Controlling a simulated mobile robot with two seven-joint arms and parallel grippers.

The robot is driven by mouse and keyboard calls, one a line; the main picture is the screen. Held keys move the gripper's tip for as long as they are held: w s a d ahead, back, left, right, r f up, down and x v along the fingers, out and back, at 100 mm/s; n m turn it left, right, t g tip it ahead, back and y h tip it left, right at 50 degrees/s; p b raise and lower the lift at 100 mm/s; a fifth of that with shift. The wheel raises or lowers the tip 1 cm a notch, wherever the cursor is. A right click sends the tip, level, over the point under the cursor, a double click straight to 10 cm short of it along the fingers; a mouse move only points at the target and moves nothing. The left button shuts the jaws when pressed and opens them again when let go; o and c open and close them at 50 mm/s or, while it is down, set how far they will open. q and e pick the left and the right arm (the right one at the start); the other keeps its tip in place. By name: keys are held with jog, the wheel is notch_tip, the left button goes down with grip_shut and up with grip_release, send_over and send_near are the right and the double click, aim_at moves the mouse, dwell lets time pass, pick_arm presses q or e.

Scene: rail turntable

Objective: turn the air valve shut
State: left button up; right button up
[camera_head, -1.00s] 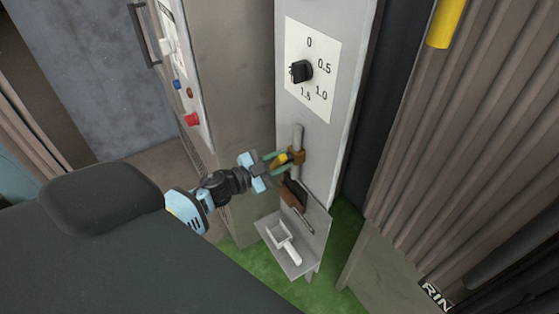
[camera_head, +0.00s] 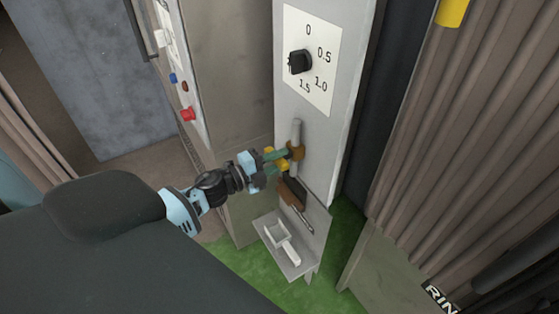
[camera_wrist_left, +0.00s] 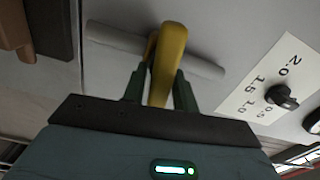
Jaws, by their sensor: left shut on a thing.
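The air valve has a yellow lever (camera_wrist_left: 168,60) on a brass-coloured body (camera_head: 297,151), set on a short grey pipe (camera_head: 296,130) on the grey panel. My left gripper (camera_head: 279,161) is at the valve and shut on the yellow lever. In the left wrist view the lever stands between the two green fingers (camera_wrist_left: 160,85) and crosses the pipe (camera_wrist_left: 115,38). In the head view the fingers hide much of the lever, with yellow showing on both sides of them. My right gripper is not in view.
Above the valve is a black dial knob (camera_head: 299,61) on a white scale plate (camera_head: 320,100). Below it, a brown-handled brush-like tool (camera_head: 293,191) and a white scoop (camera_head: 284,242) on a small shelf (camera_head: 305,266). A red button (camera_head: 187,114) is on the cabinet at left.

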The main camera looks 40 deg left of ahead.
aim_at(274, 163)
pick_arm(q)
jog(key=shift+a+f+m, duration=0.1)
jog(key=shift+m, duration=0.5)
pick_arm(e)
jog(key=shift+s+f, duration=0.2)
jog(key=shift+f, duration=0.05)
pick_arm(q)
jog(key=o, duration=0.8)
jog(key=b+v, duration=0.1)
jog(key=v, duration=0.5)
jog(key=shift+s, duration=0.1)
jog(key=shift+v, duration=0.8)
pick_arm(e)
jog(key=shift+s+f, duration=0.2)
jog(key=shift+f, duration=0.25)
